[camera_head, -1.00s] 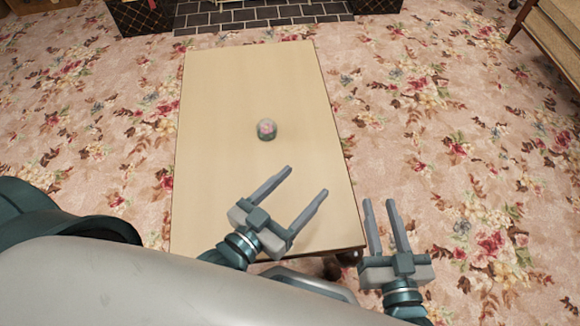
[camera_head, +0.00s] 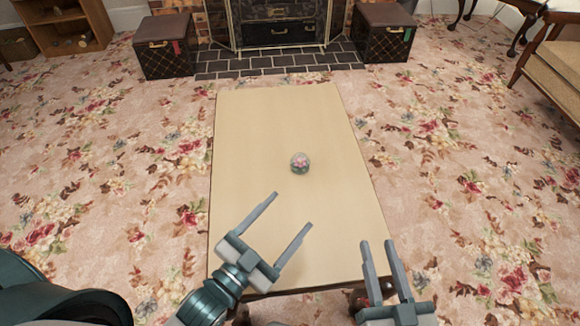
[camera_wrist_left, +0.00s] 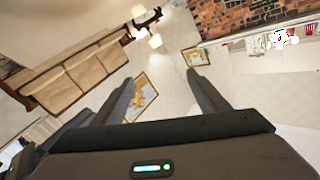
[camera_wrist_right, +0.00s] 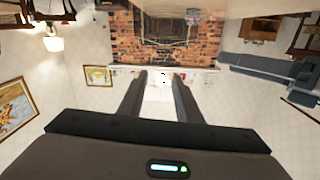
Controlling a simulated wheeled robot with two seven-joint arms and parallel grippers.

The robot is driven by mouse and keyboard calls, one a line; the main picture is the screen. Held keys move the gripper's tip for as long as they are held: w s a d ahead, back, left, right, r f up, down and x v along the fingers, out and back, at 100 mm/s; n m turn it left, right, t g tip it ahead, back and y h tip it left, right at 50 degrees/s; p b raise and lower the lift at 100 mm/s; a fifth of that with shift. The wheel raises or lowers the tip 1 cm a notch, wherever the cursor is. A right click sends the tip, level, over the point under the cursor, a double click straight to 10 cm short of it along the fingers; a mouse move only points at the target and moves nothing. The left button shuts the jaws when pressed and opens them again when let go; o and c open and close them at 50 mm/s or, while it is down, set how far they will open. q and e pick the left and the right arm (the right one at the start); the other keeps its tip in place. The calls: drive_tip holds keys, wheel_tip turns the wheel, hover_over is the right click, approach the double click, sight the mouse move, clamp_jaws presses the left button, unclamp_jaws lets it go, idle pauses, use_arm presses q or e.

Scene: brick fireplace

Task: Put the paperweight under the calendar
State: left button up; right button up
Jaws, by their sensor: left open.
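The paperweight (camera_head: 300,163), a small glass dome with a pinkish centre, stands on the bare wooden table (camera_head: 250,120), right of its middle. My left gripper (camera_head: 291,210) is open and empty over the near part of the table, short of the paperweight. My right gripper (camera_head: 377,242) has its fingers apart, closer together than the left's, with nothing between them, near the table's near right corner. Both wrist views look out into the room and do not show the paperweight. I cannot make out a calendar in any view.
Beyond the table are a fireplace (camera_head: 280,30) and two dark boxes, left (camera_head: 165,45) and right (camera_head: 383,32). A shelf (camera_head: 70,35) stands far left and an armchair (camera_head: 552,60) at the right. The tabletop around the paperweight is clear.

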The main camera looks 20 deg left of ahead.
sight(291, 161)
use_arm(q)
drive_tip(key=w+a+f+n+g+h+b, duration=0.1)
drive_tip(key=w+a+n+g, duration=0.2)
drive_tip(key=n, duration=0.8)
drive_tip(key=w+a+f+n+g+h+b, duration=0.1)
drive_tip(key=w+a+n+g, duration=0.2)
drive_tip(key=w+a+n, duration=0.3)
drive_tip(key=w+a+f+n+g+h+b, duration=0.1)
drive_tip(key=w+a+n, duration=0.4)
drive_tip(key=n, duration=1.1)
drive_tip(key=shift+w+a+f+n+g+h+b, duration=0.1)
drive_tip(key=shift+a+g+h+b, duration=0.1)
drive_tip(key=shift+a+g, duration=0.25)
drive_tip(key=shift+w+a+f+n+g+h+b, duration=0.1)
drive_tip(key=shift+w+a+g+h, duration=0.15)
drive_tip(key=shift+a, duration=0.45)
drive_tip(key=shift+a+n+g+h+b, duration=0.1)
drive_tip(key=shift+a+g+h, duration=0.05)
drive_tip(key=shift+a+g, duration=0.35)
use_arm(e)
drive_tip(key=s+r+t+y, duration=0.2)
drive_tip(key=s+r+t, duration=0.2)
drive_tip(key=r+t, duration=0.3)
wheel_tip(291, 161, up, 5)
drive_tip(key=shift+s+f+t, duration=0.1)
drive_tip(key=shift+s+t, duration=0.2)
drive_tip(key=shift+s, duration=0.05)
drive_tip(key=shift+a, duration=0.1)
